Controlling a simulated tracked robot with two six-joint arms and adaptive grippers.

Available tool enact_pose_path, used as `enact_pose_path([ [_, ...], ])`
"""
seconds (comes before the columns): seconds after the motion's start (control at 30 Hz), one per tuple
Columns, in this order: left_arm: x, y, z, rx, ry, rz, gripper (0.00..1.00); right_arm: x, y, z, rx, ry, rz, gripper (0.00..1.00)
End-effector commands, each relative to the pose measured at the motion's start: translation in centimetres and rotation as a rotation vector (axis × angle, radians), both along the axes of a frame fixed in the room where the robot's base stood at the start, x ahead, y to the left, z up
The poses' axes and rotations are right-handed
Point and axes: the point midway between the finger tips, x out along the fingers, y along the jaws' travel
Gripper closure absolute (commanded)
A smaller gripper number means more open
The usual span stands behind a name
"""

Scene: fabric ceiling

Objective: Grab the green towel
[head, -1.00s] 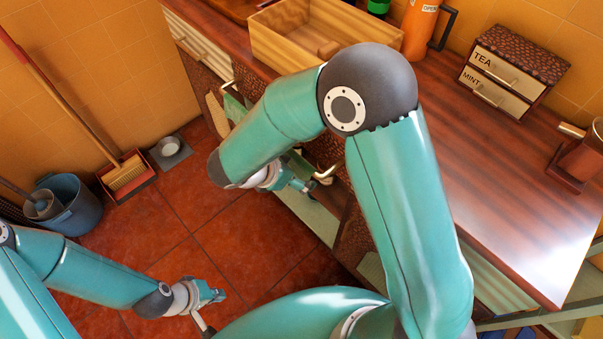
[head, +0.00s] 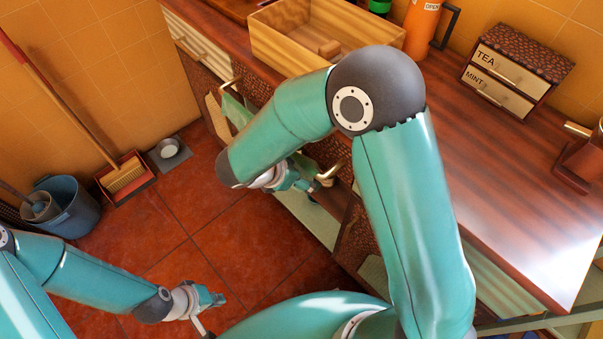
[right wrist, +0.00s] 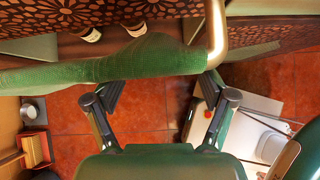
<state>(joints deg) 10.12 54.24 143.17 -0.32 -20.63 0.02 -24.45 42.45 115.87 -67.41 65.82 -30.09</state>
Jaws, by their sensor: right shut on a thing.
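A green towel (right wrist: 150,60) stretches across the right wrist view from the left edge towards a brass handle (right wrist: 216,35). In the head view, green cloth (head: 235,112) shows by the cabinet front, partly hidden by my right arm. In the head view my right gripper (head: 298,182) is beside the cabinet front, below the counter. My left gripper (head: 214,298) is low over the floor, far from the towel; its jaw opening is too small to judge.
The wooden counter (head: 500,200) carries a wooden crate (head: 275,50), an orange bottle (head: 422,25) and a tea and mint drawer box (head: 505,75). A blue bucket (head: 75,215), a broom and a dustpan (head: 128,180) stand at the left. The red tiled floor between is clear.

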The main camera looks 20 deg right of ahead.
Motion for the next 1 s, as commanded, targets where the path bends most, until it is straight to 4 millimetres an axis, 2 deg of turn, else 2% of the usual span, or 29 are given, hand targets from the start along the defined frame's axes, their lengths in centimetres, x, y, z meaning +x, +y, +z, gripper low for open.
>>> enact_pose_path([
  [0.07,0.00,0.00,0.04,0.000,0.000,0.000,1.00,0.08,-0.34,0.28,-0.008,-0.006,-0.010,0.31],
  [0.87,0.00,0.00,0.04,0.000,0.000,0.000,1.00,0.03,-0.30,0.26,-0.007,-0.004,-0.008,0.98],
  [1.0,0.00,0.00,0.04,0.000,0.000,0.000,1.00,0.04,-0.29,0.25,-0.007,-0.003,-0.007,1.00],
])
